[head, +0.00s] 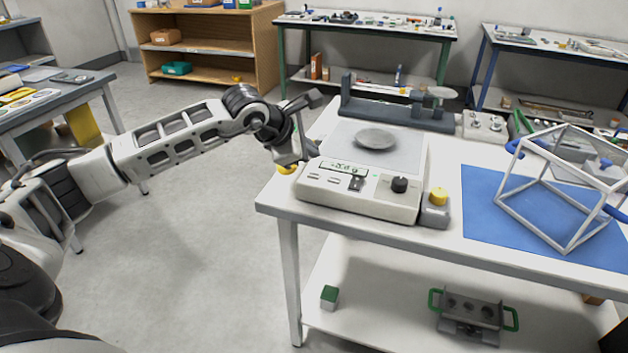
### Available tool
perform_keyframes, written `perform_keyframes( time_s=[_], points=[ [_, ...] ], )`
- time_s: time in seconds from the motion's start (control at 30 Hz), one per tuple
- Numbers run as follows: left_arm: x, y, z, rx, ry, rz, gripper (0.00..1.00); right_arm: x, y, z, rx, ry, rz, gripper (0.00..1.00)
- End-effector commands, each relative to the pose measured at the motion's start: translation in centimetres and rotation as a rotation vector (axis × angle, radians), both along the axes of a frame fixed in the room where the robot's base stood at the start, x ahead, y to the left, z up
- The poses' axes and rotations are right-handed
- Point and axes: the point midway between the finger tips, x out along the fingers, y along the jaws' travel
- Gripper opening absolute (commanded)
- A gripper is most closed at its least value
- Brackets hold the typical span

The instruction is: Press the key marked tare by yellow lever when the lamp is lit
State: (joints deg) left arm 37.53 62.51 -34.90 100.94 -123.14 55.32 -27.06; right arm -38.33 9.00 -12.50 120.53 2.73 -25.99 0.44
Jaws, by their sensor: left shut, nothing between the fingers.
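A white balance (375,175) stands on the near table with a round grey pan (375,139) on top. Its sloped front has a lit display (344,168) with digits too small to read surely, small pale keys (332,180), a dark key or switch (356,184) and a black knob (399,185). Key markings are unreadable. I cannot make out a lit lamp. A yellow part (287,169) shows at the balance's left, partly hidden by my left gripper (301,158). That gripper is shut and empty by the balance's front-left corner; contact is unclear. My right gripper is out of view.
A grey box with a yellow knob (438,196) stands right of the balance. A clear case with a white frame (550,210) and blue handles stands on a blue mat (480,215). A grey stand (395,112) is behind the balance. Floor left of the table is clear.

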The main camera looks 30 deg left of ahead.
Motion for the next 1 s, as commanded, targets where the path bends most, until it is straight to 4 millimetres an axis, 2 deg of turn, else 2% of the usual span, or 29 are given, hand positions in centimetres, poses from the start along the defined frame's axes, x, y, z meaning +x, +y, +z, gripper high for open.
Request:
perform_keyframes(
  time_s=[0.03,0.23,0.53,1.0],
  points=[
    [0.0,0.0,-1.3,0.0,0.001,0.0,0.0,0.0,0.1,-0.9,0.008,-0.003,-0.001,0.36],
    [0.0,0.0,-2.6,0.0,0.0,0.0,0.0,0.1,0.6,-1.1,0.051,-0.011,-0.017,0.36],
    [0.0,0.0,-2.7,0.0,0.0,0.0,0.0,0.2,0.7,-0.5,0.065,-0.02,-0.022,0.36],
    [0.0,0.0,-2.7,0.0,0.0,0.0,0.0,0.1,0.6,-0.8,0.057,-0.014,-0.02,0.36]
  ],
)
